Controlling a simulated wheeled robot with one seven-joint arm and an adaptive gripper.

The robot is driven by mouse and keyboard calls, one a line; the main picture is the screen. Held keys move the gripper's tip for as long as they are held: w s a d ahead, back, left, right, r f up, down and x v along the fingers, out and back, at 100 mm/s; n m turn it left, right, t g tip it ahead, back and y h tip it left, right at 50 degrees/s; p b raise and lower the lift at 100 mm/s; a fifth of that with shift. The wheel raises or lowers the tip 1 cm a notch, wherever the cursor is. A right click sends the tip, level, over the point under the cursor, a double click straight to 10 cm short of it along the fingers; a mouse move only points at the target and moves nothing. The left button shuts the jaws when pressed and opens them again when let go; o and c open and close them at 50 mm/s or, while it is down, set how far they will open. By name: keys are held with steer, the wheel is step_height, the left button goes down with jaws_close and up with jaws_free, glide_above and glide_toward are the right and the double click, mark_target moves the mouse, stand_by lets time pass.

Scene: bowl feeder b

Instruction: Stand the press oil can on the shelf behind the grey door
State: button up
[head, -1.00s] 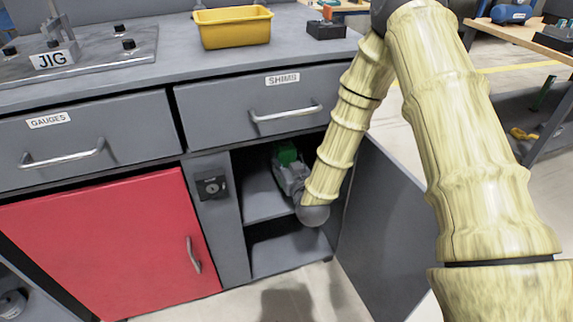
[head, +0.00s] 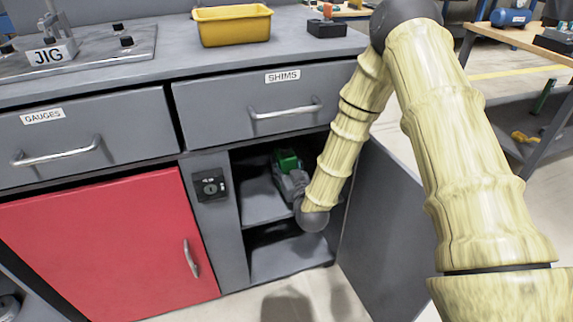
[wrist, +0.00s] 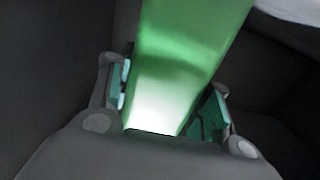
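My gripper (wrist: 165,108) is inside the open cabinet, with its fingers on both sides of a green body, which I take to be the press oil can (wrist: 190,50). The finger pads lie along the can's two sides. In the head view the can's green top (head: 288,160) shows above my gripper, over the middle shelf (head: 262,205). My wrist hides the can's lower part, so I cannot tell whether its base touches the shelf. The grey door (head: 395,230) stands wide open on the right.
A red door (head: 110,245) is shut on the left, beside a lock panel (head: 211,185). The shims drawer (head: 255,105) is shut just above the opening. A lower compartment (head: 290,258) is empty. A yellow bin (head: 233,27) stands on the worktop.

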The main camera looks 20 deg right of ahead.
steer(key=o, duration=0.4)
steer(key=shift+r, duration=0.2)
steer(key=s+p, duration=0.3)
steer(key=s, duration=0.9)
steer(key=shift+d+p, duration=0.25)
steer(key=shift+p, duration=0.05)
steer(key=shift+f, duration=0.1)
